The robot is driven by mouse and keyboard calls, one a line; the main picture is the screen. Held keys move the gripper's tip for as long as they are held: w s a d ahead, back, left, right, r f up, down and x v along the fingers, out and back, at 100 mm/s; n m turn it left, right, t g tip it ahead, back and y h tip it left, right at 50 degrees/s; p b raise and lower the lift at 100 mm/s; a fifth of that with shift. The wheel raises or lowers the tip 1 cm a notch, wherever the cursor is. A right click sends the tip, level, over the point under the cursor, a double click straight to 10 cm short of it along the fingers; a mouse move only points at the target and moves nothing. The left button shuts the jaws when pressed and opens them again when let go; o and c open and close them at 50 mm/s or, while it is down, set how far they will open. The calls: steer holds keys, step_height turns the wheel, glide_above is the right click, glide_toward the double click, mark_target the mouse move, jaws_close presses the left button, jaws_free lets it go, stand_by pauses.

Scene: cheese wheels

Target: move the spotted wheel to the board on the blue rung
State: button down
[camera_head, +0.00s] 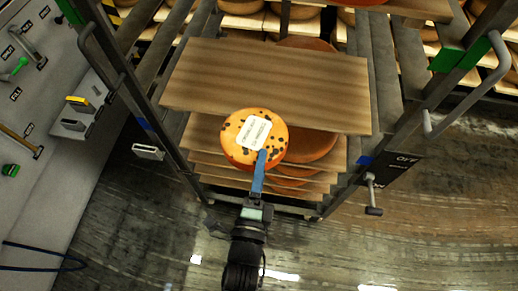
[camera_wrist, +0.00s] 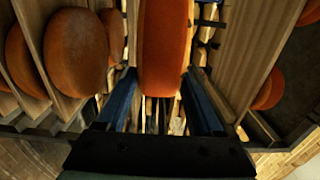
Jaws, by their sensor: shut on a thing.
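The spotted wheel (camera_head: 241,152) is orange with dark spots and a white label. My gripper (camera_head: 262,158) is shut on its near edge and holds it at the front of the rack. In the wrist view the wheel (camera_wrist: 165,50) is edge-on between the blue fingers of my gripper (camera_wrist: 160,82). Blue marks show on the left post (camera_head: 143,123) and right post (camera_head: 365,160). A bare upper board (camera_head: 265,75) lies behind and above the wheel. A lower board (camera_head: 203,133) is partly hidden by the upper board and wheel; I cannot tell which board rests on the blue rung.
An orange wheel (camera_head: 312,147) sits under the upper board, right of the held wheel. More boards are stacked below. Green marks (camera_head: 449,60) are higher on the posts. A handle (camera_head: 373,195) juts out at right. A grey panel (camera_head: 45,110) stands at left. The floor in front is clear.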

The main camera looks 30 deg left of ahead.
mark_target(271, 116)
steer(key=shift+r+b+x, duration=0.15)
steer(key=shift+b+x, duration=0.2)
steer(key=shift+x, duration=3.05)
steer(key=shift+r+b+x, duration=0.2)
steer(key=shift+b+x, duration=0.1)
steer(key=shift+x, duration=3.15)
step_height(271, 116, down, 2)
steer(key=shift+f+b, duration=0.2)
steer(key=shift+b, duration=1.05)
steer(key=shift+f+b, duration=0.3)
steer(key=shift+b, duration=0.05)
steer(key=shift+c, duration=0.5)
jaws_free()
steer(key=shift+s+d, duration=0.1)
steer(key=shift+o, duration=0.5)
steer(key=shift+s+f, duration=0.15)
steer(key=shift+f, duration=0.4)
steer(key=v, duration=0.8)
steer(key=r+b+v, duration=0.1)
steer(key=v, duration=0.3)
steer(key=shift+s+d, duration=0.1)
steer(key=shift+s, duration=0.2)
steer(key=shift+f, duration=0.1)
